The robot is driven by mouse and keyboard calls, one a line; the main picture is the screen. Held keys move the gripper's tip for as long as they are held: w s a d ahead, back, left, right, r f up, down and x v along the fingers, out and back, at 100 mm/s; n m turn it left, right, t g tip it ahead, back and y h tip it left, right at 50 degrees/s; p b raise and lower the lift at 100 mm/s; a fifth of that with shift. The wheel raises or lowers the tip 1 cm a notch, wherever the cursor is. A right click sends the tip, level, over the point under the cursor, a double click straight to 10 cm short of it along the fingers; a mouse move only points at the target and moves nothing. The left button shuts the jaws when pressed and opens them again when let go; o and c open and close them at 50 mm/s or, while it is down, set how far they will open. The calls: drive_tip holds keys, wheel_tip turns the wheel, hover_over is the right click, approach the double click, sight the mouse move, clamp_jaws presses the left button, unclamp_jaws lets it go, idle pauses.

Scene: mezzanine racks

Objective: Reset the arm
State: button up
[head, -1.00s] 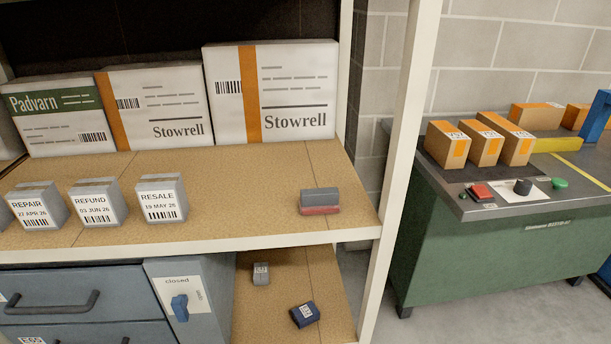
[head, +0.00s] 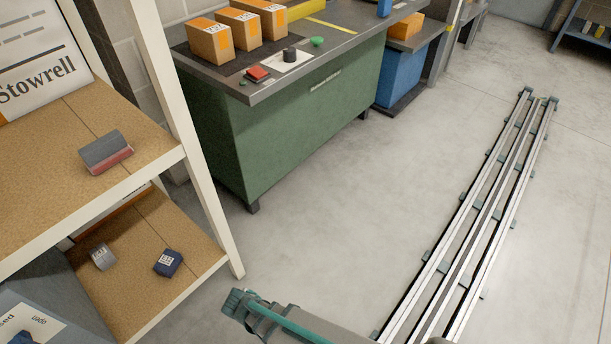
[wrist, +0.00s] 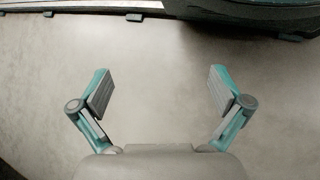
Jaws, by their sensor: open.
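My gripper (wrist: 160,92) is open in the wrist view, its two teal-and-grey fingers wide apart. Nothing is between them, only bare grey floor beyond. In the head view a teal and grey part of my arm shows at the bottom, over the floor between the rack and the rail. It is clear of the shelves there. The fingertips cannot be made out in the head view.
A rail (head: 470,220) runs along the floor at right. A rack (head: 150,180) at left holds a grey-and-red block (head: 106,152), a grey block (head: 103,257) and a dark blue block (head: 168,263). A green workbench (head: 290,130) carries orange-taped boxes. Open floor (head: 330,220) lies between.

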drive_tip(key=s+d+f+m+g+y, duration=0.1)
drive_tip(key=s+d+m+g+y, duration=0.4)
drive_tip(key=d, duration=0.5)
drive_tip(key=s+d+m+g+y, duration=0.4)
drive_tip(key=s+d+m+g, duration=0.25)
drive_tip(key=d, duration=0.35)
drive_tip(key=w+r+t+p, duration=0.3)
drive_tip(key=r+p, duration=0.5)
drive_tip(key=p, duration=0.4)
drive_tip(key=w+r+t+p, duration=0.3)
drive_tip(key=r+p, duration=0.5)
drive_tip(key=p, duration=0.4)
drive_tip(key=shift+w+d, duration=0.2)
drive_tip(key=shift+d, duration=0.05)
drive_tip(key=shift+m, duration=0.25)
